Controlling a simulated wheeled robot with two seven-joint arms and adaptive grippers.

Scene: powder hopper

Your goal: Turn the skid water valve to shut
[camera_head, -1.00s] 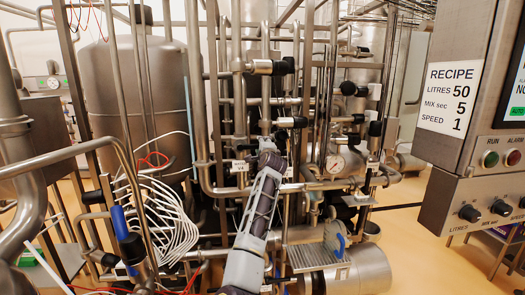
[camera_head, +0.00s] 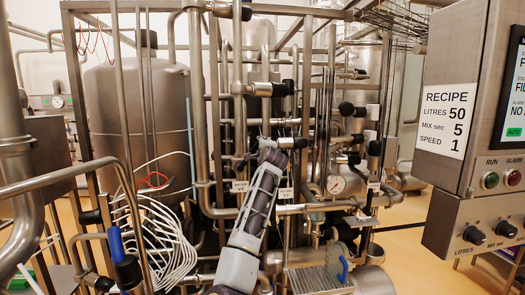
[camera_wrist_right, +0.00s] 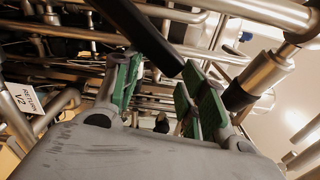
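My right gripper (camera_wrist_right: 160,85) is open in the right wrist view, with green pads on its two fingers. A long black handle (camera_wrist_right: 140,28) comes down from the top and ends between or just beyond the fingers, by the right one; contact cannot be told. In the head view my grey right arm reaches up into the pipework, and its gripper end (camera_head: 272,152) is beside a black-ended valve (camera_head: 292,142). Several similar black-ended valves sit on the skid. I cannot tell which is the water valve. A tag reading V2 (camera_wrist_right: 24,101) hangs at the wrist view's left. My left gripper is out of view.
Steel pipes crowd round the right gripper; a thick pipe (camera_wrist_right: 262,72) runs close on its right. A pressure gauge (camera_head: 336,184) sits right of the arm. White cables (camera_head: 165,235) hang at left. The control panel (camera_head: 450,120) stands at right. Some floor is open between.

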